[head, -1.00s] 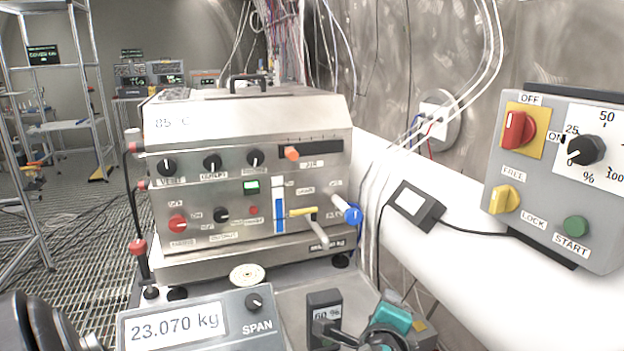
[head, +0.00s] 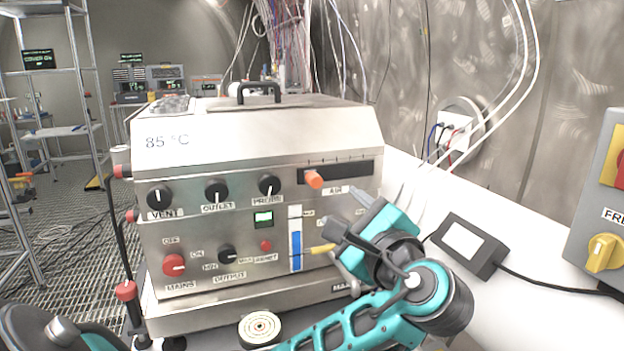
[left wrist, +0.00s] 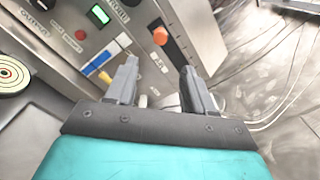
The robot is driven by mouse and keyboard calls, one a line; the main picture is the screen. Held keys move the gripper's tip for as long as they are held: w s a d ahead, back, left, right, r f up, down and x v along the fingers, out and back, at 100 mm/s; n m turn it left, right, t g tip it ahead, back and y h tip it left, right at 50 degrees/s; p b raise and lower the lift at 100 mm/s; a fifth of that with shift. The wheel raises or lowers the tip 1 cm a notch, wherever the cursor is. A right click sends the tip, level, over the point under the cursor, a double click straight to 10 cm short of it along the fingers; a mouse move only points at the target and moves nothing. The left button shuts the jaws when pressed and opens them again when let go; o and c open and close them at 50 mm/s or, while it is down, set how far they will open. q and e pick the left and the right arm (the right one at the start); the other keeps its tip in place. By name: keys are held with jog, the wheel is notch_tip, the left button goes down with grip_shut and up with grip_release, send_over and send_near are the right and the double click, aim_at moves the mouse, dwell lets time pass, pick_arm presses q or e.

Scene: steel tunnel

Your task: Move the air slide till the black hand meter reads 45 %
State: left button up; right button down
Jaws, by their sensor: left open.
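The air slide is an orange knob (head: 313,179) in a dark slot marked AIR on the steel unit's front. It sits near the slot's left end. In the left wrist view the orange knob (left wrist: 160,36) lies just beyond the fingertips, roughly in line with the gap. My left gripper (head: 347,212) is open and empty, below and right of the knob in the head view, apart from it. It also shows in the left wrist view (left wrist: 158,69). The black hand meter is not visible now; it read 60 % a second ago. My right gripper is not in view.
A yellow lever (head: 322,249) stands close to my left gripper, beside a blue-and-white column gauge (head: 295,245). A dark box with a blank pale face (head: 462,242) lies at right on a white surface. A grey panel (head: 590,215) stands at the right edge.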

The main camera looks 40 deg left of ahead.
aim_at(317, 183)
pick_arm(q)
jog(key=x, duration=1.3)
jog(key=shift+d, duration=0.1)
jog(key=shift+c, duration=0.4)
grip_shut()
